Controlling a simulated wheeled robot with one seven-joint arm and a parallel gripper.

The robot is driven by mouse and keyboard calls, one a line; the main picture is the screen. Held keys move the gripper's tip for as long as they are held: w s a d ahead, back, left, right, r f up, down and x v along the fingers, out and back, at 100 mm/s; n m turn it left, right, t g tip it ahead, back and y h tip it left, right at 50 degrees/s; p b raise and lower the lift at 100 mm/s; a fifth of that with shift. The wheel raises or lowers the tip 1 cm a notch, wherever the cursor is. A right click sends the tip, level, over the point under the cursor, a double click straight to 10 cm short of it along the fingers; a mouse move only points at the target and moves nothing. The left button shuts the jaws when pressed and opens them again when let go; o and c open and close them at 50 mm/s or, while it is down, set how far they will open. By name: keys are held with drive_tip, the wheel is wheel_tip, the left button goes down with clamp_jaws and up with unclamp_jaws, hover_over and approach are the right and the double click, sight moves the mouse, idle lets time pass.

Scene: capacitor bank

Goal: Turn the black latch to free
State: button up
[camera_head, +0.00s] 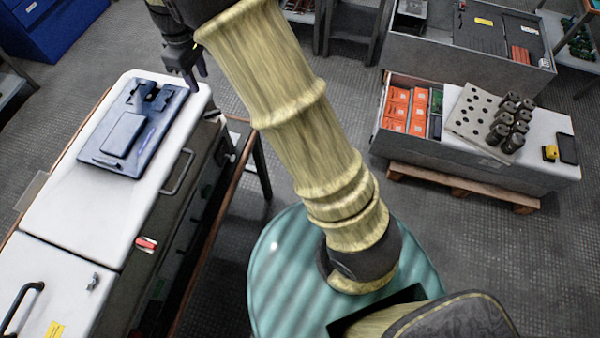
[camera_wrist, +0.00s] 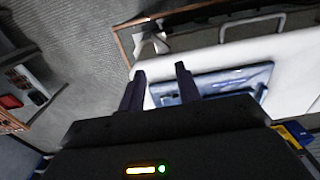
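A blue-grey panel (camera_head: 95,153) lies on the white cabinet top. A black part that looks like the latch (camera_head: 150,95) stands near its far end; its exact turn is hard to make out. My gripper (camera_head: 194,78) is above the cabinet's far right corner, to the right of the black part and apart from it. In the wrist view my gripper (camera_wrist: 160,78) shows two dark fingers spread apart with nothing between them. The panel (camera_wrist: 235,80) shows there behind and right of the fingers, and the latch is not clearly seen.
The white cabinet top (camera_head: 55,225) has a grey handle (camera_head: 178,171) on its side and a red-and-white item (camera_head: 146,244) at its edge. At right, a grey bench (camera_head: 455,155) holds orange boxes (camera_head: 397,108) and several dark cylinders (camera_head: 514,143).

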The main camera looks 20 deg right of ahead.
wheel_tip(320, 180, up, 5)
drive_tip(key=s+d+f+m+t+b, duration=0.1)
drive_tip(key=s+d+f+m+b, duration=0.2)
drive_tip(key=s+d+f+b, duration=0.2)
drive_tip(key=s+d+f+m+b, duration=0.4)
drive_tip(key=s+d+f+b, duration=0.2)
drive_tip(key=f+b, duration=0.6)
drive_tip(key=s+d+f+m+t+b, duration=0.1)
drive_tip(key=s+d+f+m+b, duration=0.2)
drive_tip(key=f, duration=1.1)
drive_tip(key=s+d+b, duration=0.2)
drive_tip(key=s+b, duration=0.3)
drive_tip(key=shift+s+d+f+t, duration=0.3)
drive_tip(key=shift+s+d, duration=0.05)
drive_tip(key=shift+d, duration=0.05)
drive_tip(key=shift+w, duration=0.1)
drive_tip(key=shift+s+d+m, duration=0.2)
drive_tip(key=shift+d+m, duration=0.2)
drive_tip(key=shift+d, duration=0.15)
drive_tip(key=shift+w, duration=0.1)
